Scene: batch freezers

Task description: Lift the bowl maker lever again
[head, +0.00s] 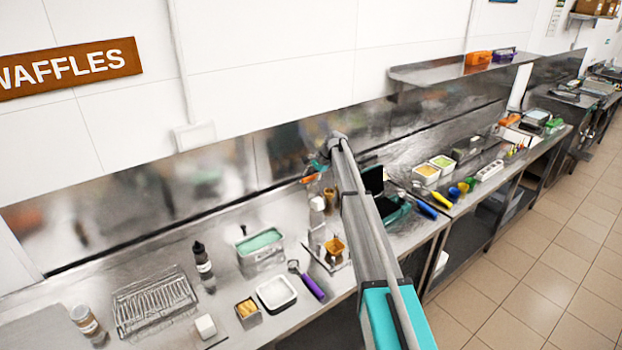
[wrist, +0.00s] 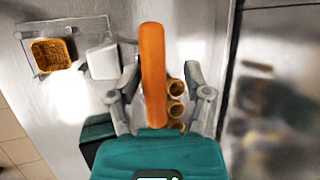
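The orange lever handle (wrist: 152,75) stands upright in the wrist view, between the two fingers of my gripper (wrist: 163,85). The fingers are spread. The left finger is close to the handle; a gap shows on the right. I cannot tell whether the handle touches a finger. In the head view, a bit of orange (head: 308,179) shows beside my gripper (head: 320,165), which is small and partly hidden by my arm. The bowl maker (head: 318,236) stands below on the counter. A golden waffle bowl (wrist: 52,55) sits on its plate and also shows in the head view (head: 335,246).
Brown cone-like pieces (wrist: 176,90) stand just behind the handle. A dark teal appliance (head: 390,208) is right of my arm. A scoop with a purple handle (head: 312,286), a white tub (head: 276,293) and a wire rack (head: 155,301) lie to the left.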

